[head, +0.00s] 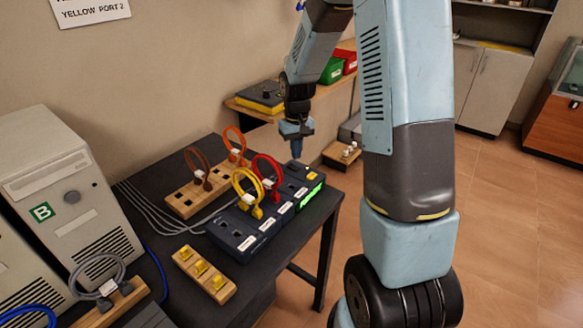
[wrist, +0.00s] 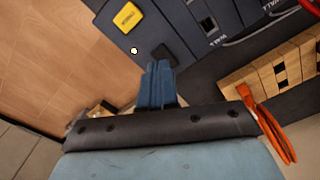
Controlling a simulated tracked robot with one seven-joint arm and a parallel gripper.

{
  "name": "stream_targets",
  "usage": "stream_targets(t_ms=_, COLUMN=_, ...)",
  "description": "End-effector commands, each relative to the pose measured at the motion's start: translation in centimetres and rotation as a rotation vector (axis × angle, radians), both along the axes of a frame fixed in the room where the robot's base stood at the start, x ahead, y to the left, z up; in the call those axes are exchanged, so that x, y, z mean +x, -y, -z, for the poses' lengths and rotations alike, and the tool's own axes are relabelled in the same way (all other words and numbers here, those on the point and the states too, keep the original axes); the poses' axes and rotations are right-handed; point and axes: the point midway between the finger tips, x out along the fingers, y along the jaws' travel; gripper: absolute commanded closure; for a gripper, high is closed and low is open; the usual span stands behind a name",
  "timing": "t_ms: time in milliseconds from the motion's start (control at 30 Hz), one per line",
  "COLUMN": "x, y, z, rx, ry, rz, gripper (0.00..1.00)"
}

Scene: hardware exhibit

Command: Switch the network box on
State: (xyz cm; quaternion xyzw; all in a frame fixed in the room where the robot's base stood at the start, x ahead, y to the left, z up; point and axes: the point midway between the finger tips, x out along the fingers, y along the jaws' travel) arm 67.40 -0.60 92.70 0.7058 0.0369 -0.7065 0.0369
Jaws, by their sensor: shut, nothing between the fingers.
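The network box (head: 232,240) is a long dark blue unit with labelled ports on the black table. Yellow and red cables (head: 268,170) are looped into it, and a green lit strip (head: 311,193) shows at its far right end. In the wrist view, the box (wrist: 185,25) has a yellow square piece (wrist: 127,17), a small glowing dot (wrist: 134,50) and a black switch-like piece (wrist: 163,55) near its end. My gripper (head: 297,153) is shut and empty over that far end. In the wrist view its fingertips (wrist: 158,66) overlap the box edge beside the black piece; contact is unclear.
A wooden port rack (head: 182,203) with brown and orange cables stands behind the box. A small wooden block with yellow plugs (head: 203,275) lies in front. Computer towers (head: 65,190) stand at left. Floor right of the table is open.

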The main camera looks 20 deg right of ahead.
Motion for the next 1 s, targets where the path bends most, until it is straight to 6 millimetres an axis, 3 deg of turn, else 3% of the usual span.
stream_targets(t_ms=400, x=0.0, y=0.0, z=-2.6, rx=0.0, ry=0.002, rz=0.0, gripper=1.0)
stream_targets(t_ms=867, x=-0.1, y=0.0, z=-3.2, rx=-0.001, ry=0.004, rz=0.0, gripper=1.0)
stream_targets(t_ms=1000, x=-1.0, y=0.0, z=-5.0, rx=-0.005, ry=0.027, rz=0.004, gripper=1.0)
